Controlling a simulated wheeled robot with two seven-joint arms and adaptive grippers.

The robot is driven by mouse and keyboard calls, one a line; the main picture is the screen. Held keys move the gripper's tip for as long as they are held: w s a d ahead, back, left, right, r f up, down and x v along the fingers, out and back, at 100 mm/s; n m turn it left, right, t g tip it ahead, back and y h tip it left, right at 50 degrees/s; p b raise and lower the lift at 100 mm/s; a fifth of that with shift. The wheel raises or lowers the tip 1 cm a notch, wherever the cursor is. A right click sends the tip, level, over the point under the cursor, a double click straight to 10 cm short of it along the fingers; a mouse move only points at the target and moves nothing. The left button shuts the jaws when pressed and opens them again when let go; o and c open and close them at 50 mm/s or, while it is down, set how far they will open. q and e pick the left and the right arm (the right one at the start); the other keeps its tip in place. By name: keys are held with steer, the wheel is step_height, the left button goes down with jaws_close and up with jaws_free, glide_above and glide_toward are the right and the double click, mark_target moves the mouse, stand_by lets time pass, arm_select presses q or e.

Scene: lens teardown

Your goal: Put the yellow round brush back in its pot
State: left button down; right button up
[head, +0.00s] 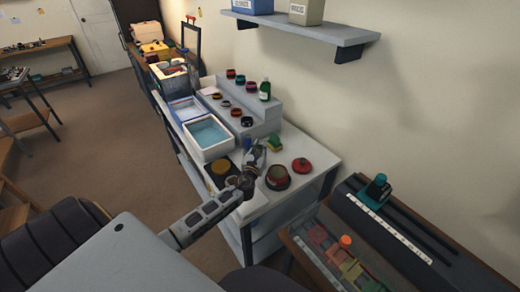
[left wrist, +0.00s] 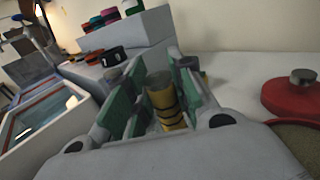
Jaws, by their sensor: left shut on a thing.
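My left gripper (head: 254,156) reaches over the white bench top in the head view. In the left wrist view its green-padded fingers (left wrist: 152,92) are closed around a yellow cylinder with dark bands (left wrist: 165,105), which looks like the yellow round brush. The brush has a grey-brown top end and stands roughly along the fingers. In the head view I cannot make the brush out clearly. A small grey-topped piece with a little yellow (left wrist: 189,64) shows behind the right finger; I cannot tell what it is. I cannot make out the brush's pot for certain. My right gripper is not in view.
A dark red round pot (head: 278,177) and a red lid (head: 302,166) lie right of the gripper. A green-yellow sponge (head: 275,144) is behind. A blue water tray (head: 208,134) and a grey stepped stand (head: 262,122) with several lens rings are farther back.

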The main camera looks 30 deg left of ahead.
arm_select(q)
steer(key=shift+f, duration=0.1)
steer(key=c, duration=1.2)
jaws_free()
steer(key=shift+c, duration=0.2)
steer(key=v, duration=1.2)
steer(key=shift+b, duration=0.35)
